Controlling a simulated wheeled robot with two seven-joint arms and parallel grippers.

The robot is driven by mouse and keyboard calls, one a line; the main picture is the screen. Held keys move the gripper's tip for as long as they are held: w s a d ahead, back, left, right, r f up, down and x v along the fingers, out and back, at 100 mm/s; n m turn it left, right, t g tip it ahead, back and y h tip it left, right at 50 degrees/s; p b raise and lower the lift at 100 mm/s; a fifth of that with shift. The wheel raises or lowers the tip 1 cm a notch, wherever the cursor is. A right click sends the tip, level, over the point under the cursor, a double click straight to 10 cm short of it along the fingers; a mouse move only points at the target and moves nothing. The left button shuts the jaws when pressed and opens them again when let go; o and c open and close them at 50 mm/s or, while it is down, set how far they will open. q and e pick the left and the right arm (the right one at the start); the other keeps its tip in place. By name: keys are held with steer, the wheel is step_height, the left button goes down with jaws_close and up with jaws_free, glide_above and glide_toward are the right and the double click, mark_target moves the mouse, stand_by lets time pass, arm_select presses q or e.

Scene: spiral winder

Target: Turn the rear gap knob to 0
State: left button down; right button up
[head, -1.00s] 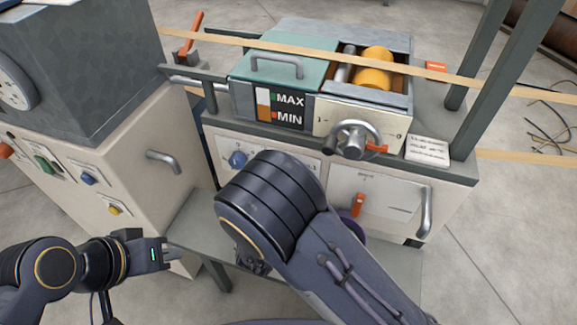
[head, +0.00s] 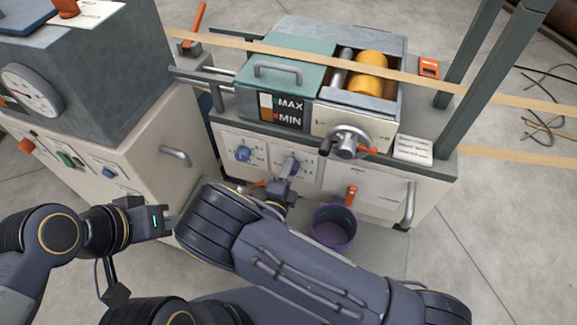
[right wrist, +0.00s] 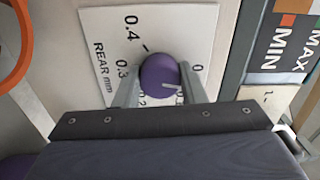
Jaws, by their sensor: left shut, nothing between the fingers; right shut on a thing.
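The rear gap knob is a purple knob (head: 292,166) on a white dial plate (right wrist: 192,28) on the machine's front. In the right wrist view the knob (right wrist: 158,72) sits between the two fingers of my right gripper (right wrist: 160,84). That gripper (head: 287,176) is shut on it. The plate reads "REAR mm", with 0.4, 0.3, 0.2 and 0 visible; fingers partly cover the lower marks. The knob's white pointer line points right and slightly down, between the 0 and the partly hidden lower marks. My left gripper (head: 168,221) is shut and empty, away from the machine.
A blue knob (head: 243,154) is left of the purple one. A purple bucket (head: 333,228) stands below. A grey handwheel (head: 348,142) is above. A cabinet (head: 150,140) stands left.

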arm_select(q)
steer(key=shift+r+p, duration=0.45)
steer(key=shift+r, duration=0.2)
arm_select(e)
steer(key=shift+n, duration=1.1)
steer(key=shift+f, duration=0.1)
steer(key=o, duration=1)
arm_select(q)
steer(key=shift+r, duration=0.1)
arm_select(e)
steer(key=shift+s, duration=0.15)
